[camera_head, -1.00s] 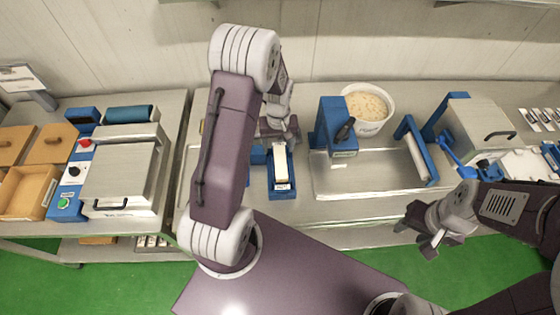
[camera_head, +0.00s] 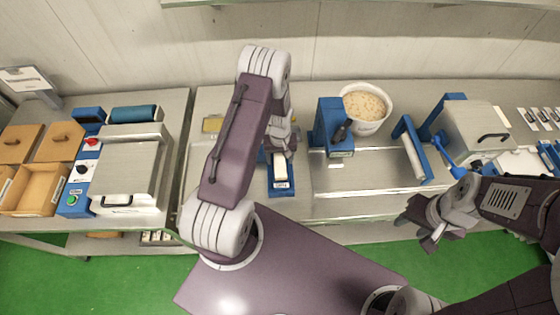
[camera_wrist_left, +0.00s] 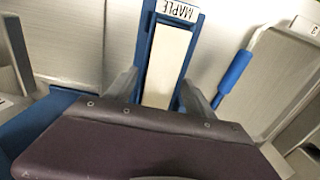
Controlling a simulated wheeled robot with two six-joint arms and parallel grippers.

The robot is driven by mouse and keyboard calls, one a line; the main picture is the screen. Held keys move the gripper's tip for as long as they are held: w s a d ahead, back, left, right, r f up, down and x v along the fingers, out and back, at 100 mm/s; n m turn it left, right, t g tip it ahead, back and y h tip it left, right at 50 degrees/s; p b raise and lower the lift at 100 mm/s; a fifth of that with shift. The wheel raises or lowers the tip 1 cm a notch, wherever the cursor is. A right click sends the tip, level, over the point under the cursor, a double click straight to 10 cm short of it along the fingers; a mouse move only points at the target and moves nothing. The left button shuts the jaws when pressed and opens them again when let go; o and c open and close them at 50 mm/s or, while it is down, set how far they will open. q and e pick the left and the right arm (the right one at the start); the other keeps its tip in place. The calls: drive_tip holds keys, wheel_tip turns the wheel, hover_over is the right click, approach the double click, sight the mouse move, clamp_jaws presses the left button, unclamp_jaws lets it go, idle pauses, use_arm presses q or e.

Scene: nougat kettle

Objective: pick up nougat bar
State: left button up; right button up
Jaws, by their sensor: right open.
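The nougat bar (camera_head: 280,167), a long cream bar, lies in a narrow blue tray (camera_head: 281,188) with a white label on its near end. My left gripper (camera_head: 284,148) is over its far part and hides it there. In the left wrist view the bar (camera_wrist_left: 168,65) lies in the tray, whose label reads MAPLE. There my left gripper (camera_wrist_left: 160,92) is open, with one finger on each side of the bar's line; contact is not clear. My right gripper (camera_head: 427,230) is open and empty, in front of the table's right part.
Right of the tray stand a blue press (camera_head: 331,130) and a white tub (camera_head: 367,105) of pale nougat mix. A steel machine (camera_head: 125,165) and wooden boxes (camera_head: 32,188) stand at the left. A blue-handled roller frame (camera_head: 411,150) stands further right.

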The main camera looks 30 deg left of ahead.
use_arm(q)
drive_tip(key=shift+s+r, duration=0.1)
clamp_jaws()
